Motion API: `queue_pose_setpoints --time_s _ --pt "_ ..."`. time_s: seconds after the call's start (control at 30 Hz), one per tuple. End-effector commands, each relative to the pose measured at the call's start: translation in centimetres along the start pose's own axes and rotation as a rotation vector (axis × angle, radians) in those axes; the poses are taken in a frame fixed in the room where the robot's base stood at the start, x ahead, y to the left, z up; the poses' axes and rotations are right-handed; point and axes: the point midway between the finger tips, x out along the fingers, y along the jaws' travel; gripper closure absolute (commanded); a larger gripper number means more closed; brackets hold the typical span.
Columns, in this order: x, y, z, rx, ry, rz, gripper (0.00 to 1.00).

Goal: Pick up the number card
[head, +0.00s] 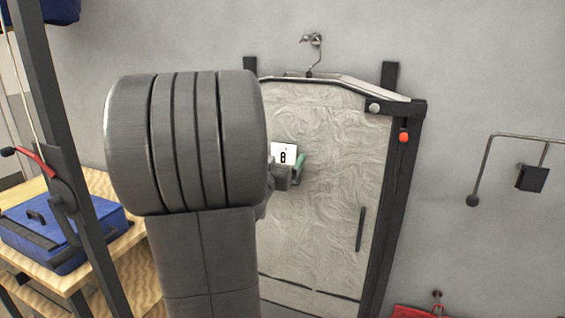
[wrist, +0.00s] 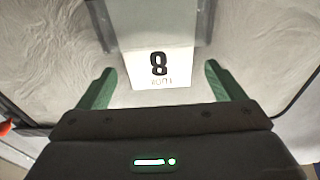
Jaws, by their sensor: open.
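In the head view my gripper (head: 287,172) is at the card's lower edge, partly hidden behind my arm.
A blue case (head: 65,232) sits on a wooden shelf (head: 100,185) at left.

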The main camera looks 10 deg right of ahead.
Motion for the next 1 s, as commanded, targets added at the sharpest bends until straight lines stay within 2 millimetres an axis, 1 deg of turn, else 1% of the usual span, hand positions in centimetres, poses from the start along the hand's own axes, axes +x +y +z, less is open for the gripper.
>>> queue_pose_setpoints --time_s 0.03,0.1,0.3,0.33,0.47,0.5,0.57,0.87,1.0 --pt "0.49 0.03 -0.06 0.0 0.001 0.001 0.11" --pt "0.81 0.02 -0.05 0.0 0.001 0.0 0.11" --pt "0.86 0.0 -0.02 0.0 0.001 -0.001 0.11" --pt "0.86 0.0 -0.02 0.0 0.001 -0.001 0.13" --pt "0.85 -0.01 -0.03 0.0 0.001 -0.001 0.38" --pt "0.84 -0.01 -0.03 0.0 0.001 -0.001 0.46" --pt "0.84 -0.01 -0.03 0.0 0.001 -0.001 0.58" --pt "0.83 0.0 -0.04 0.0 0.001 -0.001 0.59" --pt "0.89 0.01 -0.39 0.001 0.001 -0.001 0.59"
